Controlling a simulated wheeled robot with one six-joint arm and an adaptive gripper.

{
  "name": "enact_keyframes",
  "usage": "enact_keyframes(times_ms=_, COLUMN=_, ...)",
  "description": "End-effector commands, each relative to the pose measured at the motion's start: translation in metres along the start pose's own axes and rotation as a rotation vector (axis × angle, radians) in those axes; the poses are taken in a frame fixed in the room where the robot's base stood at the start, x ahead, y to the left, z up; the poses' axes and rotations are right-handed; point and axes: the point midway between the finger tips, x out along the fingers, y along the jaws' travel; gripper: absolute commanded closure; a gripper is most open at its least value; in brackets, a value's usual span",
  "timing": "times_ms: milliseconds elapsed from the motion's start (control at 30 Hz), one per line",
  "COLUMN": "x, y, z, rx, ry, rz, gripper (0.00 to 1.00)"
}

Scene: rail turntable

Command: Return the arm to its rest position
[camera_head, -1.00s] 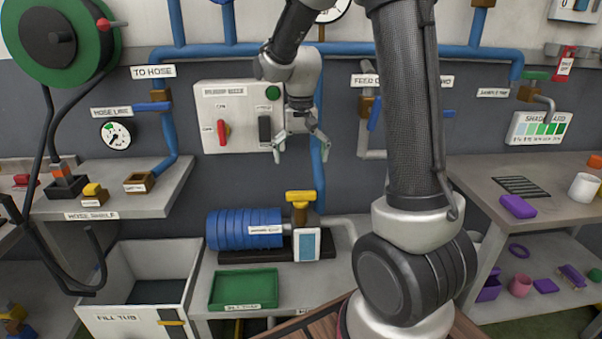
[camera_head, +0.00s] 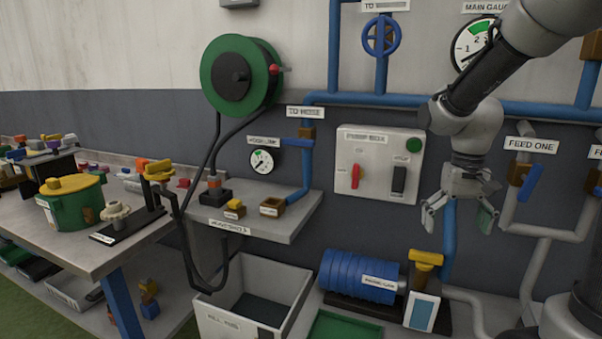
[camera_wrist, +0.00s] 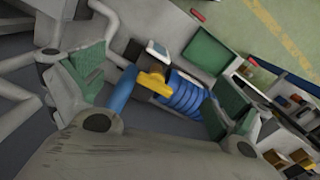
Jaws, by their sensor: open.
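My gripper (camera_head: 458,216) hangs from my raised arm on the right of the head view, fingers pointing down and spread apart, with nothing between them. It is in front of the blue vertical pipe (camera_head: 450,245), right of the pump box (camera_head: 376,165) and above the yellow-handled valve (camera_head: 425,260). In the wrist view the two green-padded fingers stand wide apart, with the blue ribbed pump (camera_wrist: 185,92) and its yellow handle (camera_wrist: 153,82) seen beyond them.
A workbench (camera_head: 80,235) with a green pot (camera_head: 72,205) stands at left. A hose shelf (camera_head: 265,225), a hose reel (camera_head: 238,76) and a fill tub (camera_head: 240,318) are in the middle. Blue pipes (camera_head: 400,102) run along the wall behind my arm.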

Motion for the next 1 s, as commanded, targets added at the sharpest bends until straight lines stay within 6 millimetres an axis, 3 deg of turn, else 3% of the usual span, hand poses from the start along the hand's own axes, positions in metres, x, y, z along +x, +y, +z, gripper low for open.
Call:
enact_keyframes(times_ms=300, x=-0.048, y=0.019, z=0.11, rx=-0.133, ry=0.188, rz=-0.015, gripper=0.0)
enact_keyframes(times_ms=433, x=-0.058, y=0.025, z=0.14, rx=-0.133, ry=0.286, rz=-0.021, gripper=0.0)
enact_keyframes(times_ms=700, x=-0.08, y=0.028, z=0.156, rx=-0.125, ry=0.417, rz=-0.029, gripper=0.0)
enact_keyframes(times_ms=1000, x=-0.081, y=0.028, z=0.156, rx=-0.124, ry=0.421, rz=-0.03, gripper=0.0)
